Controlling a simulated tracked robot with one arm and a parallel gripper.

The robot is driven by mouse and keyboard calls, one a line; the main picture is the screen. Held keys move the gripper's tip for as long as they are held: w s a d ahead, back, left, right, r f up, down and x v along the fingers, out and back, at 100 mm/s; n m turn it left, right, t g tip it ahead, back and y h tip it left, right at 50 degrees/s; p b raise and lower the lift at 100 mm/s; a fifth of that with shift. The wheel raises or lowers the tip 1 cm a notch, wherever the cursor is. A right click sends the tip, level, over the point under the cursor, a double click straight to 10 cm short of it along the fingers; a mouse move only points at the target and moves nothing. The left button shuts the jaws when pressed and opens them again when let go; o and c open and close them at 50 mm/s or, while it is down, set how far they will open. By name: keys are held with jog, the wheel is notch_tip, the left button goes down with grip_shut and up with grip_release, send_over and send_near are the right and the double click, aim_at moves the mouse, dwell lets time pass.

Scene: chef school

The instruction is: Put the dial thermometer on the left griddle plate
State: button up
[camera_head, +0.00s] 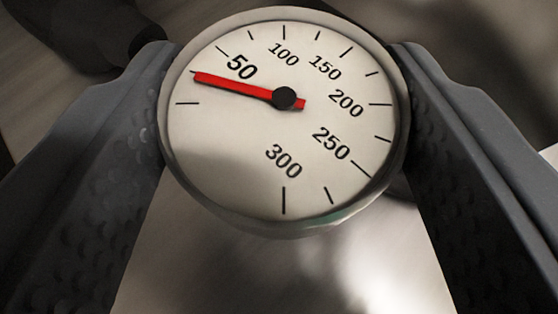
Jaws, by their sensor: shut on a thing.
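The dial thermometer (230,140) has a round cream face, a silvery rim, black numbers from 50 to 300 and a red needle pointing a little below 50. My gripper (285,115) is shut on it, with one dark grey, dimpled finger against its left side and the other against its right side. The face is turned toward the camera. Below it lies a shiny, blurred metal surface (290,275); I cannot tell whether this is the left griddle plate, or whether the thermometer touches it.
A dark, blurred shape (85,35) is at the upper left, beside a brownish surface. A pale patch (550,157) shows at the right edge. The metal surface between the fingers looks bare.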

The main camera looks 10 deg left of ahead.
aim_at(282, 172)
jog(key=shift+f+b, duration=0.45)
jog(key=shift+f, duration=1.2)
jog(key=shift+f, duration=0.1)
jog(key=o, duration=1)
